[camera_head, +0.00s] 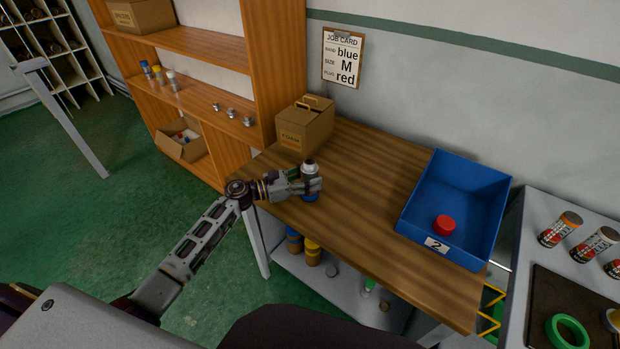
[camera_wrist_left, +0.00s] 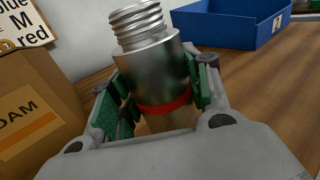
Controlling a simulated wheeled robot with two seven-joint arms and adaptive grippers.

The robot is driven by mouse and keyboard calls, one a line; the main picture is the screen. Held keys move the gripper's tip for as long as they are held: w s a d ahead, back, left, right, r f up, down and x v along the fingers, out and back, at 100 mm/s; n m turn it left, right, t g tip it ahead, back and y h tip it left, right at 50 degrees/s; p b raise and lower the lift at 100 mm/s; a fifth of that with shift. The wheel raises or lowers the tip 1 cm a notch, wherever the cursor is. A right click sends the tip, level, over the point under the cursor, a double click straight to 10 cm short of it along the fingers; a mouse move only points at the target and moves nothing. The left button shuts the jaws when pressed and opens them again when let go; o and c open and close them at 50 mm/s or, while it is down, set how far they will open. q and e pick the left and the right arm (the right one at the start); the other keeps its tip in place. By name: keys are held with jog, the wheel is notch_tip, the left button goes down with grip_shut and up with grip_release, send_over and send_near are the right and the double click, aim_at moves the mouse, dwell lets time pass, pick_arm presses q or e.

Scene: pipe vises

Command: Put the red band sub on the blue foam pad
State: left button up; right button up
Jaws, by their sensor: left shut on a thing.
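My left gripper (camera_head: 308,184) is shut on the red band sub (camera_head: 309,168), over the left part of the wooden table. In the left wrist view the sub (camera_wrist_left: 148,72) is a grey metal cylinder with a threaded top end and a red band low down. It stands roughly upright between the green finger pads. A small blue patch (camera_head: 311,197) shows just below the gripper in the head view; I cannot tell if it is the blue foam pad. The sub's lower end is hidden by the gripper. My right gripper is out of view.
A cardboard box (camera_head: 305,125) stands close behind the gripper. A blue bin (camera_head: 411,220) with a red cap inside sits to the right on the table (camera_head: 350,240). A job card (camera_head: 343,57) hangs on the wall. The table between gripper and bin is clear.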

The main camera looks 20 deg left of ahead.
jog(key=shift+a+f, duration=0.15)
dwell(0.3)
pick_arm(q)
jog(key=o, duration=1.3)
jog(key=shift+f, duration=0.1)
jog(key=shift+o, duration=0.8)
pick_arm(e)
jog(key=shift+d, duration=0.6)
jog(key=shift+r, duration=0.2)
